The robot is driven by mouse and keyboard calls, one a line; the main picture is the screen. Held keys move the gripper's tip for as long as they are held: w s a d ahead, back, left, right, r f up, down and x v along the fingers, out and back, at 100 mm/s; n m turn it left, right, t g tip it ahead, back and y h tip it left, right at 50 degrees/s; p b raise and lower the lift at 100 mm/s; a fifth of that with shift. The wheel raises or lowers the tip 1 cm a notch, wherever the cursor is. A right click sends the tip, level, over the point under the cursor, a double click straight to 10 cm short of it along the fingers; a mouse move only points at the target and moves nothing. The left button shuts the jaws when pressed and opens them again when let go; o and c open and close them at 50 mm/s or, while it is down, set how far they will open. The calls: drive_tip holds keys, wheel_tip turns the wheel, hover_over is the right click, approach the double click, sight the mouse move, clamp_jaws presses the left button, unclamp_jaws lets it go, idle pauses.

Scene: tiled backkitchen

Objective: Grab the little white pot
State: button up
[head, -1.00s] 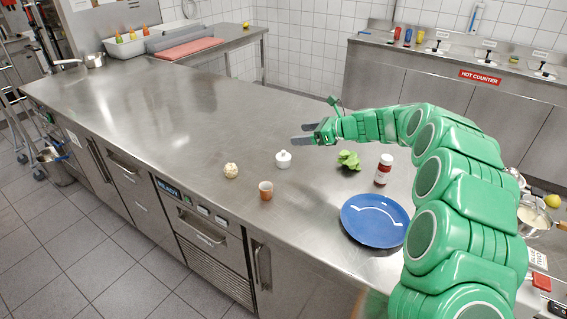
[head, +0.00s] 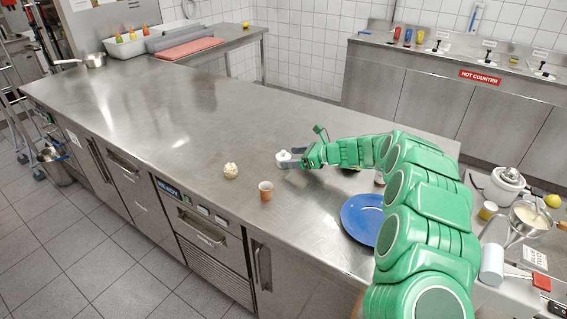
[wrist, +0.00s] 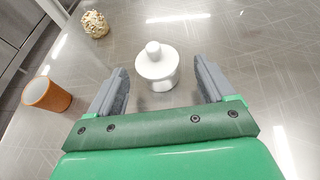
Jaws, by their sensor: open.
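The little white pot (wrist: 157,68) has a lid with a round knob and stands upright on the steel counter. In the wrist view it sits between and just beyond the fingertips of my gripper (wrist: 163,80). The grey fingers are open, one on each side, with gaps to the pot. In the head view the pot (head: 282,155) shows at the tips of my gripper (head: 287,159), partly covered by the fingers.
An orange-brown cup (wrist: 47,95) stands left of my gripper, also in the head view (head: 265,191). A cauliflower-like lump (wrist: 95,24) lies farther left. A blue plate (head: 362,220) lies near my arm.

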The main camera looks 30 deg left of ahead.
sight(287, 157)
drive_tip(key=x, duration=0.4)
drive_tip(key=shift+s+f, duration=0.1)
drive_tip(key=shift+s, duration=0.1)
drive_tip(key=shift+c, duration=0.3)
drive_tip(key=c, duration=1.1)
drive_tip(key=shift+r, duration=0.2)
